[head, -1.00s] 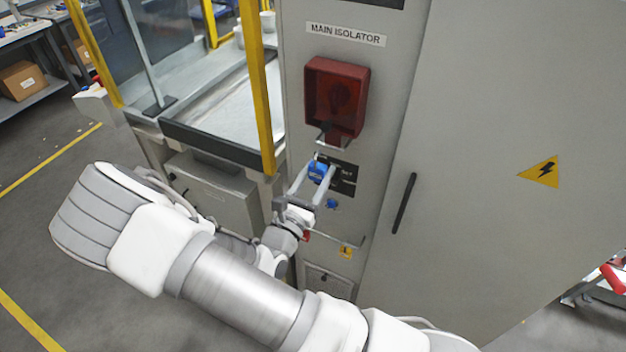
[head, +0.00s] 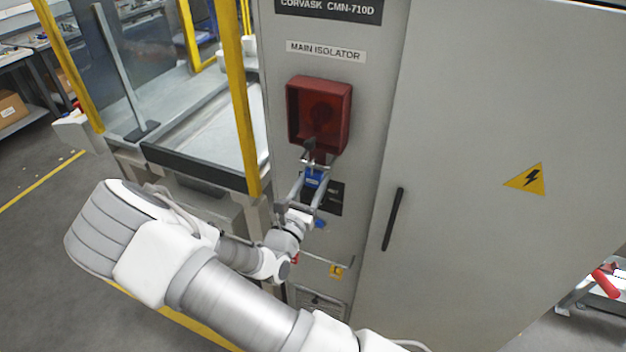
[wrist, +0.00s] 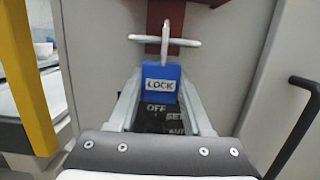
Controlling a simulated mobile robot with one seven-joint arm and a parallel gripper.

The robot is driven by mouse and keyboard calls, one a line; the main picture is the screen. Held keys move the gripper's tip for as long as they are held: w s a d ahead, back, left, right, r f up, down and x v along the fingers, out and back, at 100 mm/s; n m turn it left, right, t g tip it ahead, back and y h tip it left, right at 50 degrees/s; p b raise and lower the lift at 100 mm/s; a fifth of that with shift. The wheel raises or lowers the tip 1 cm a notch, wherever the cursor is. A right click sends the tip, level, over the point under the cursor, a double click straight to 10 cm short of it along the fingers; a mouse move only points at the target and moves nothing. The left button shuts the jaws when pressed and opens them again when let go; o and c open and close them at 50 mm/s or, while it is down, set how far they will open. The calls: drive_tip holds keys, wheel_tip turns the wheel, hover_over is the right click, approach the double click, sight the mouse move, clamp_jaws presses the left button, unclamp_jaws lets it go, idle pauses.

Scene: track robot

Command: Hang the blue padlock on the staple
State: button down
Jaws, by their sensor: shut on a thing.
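The blue padlock (wrist: 161,92), with a white LOCK label, is upright between the fingers of my gripper (wrist: 160,78). In the head view the padlock (head: 313,181) is small, just below the red isolator box, and my gripper (head: 311,185) reaches up to it from below. The grey shackle (wrist: 165,52) stands up from the padlock body and crosses a grey horizontal bar, which appears to be the staple (wrist: 186,42), below the red box. I cannot tell whether the shackle passes through the staple or only overlaps it in view.
The red isolator box (head: 319,115) is on the grey cabinet. A black label plate (wrist: 165,119) lies behind the fingers. A black door handle (head: 393,219) is to the right. A rod with a yellow tag (head: 336,271) is below. A yellow post (head: 240,110) stands left.

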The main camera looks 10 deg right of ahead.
drive_tip(key=shift+f, duration=0.15)
drive_tip(key=shift+c, duration=1.2)
unclamp_jaws()
drive_tip(key=shift+s, duration=0.1)
drive_tip(key=b+v, duration=0.3)
drive_tip(key=v, duration=1.4)
drive_tip(key=shift+s+a+f, duration=0.1)
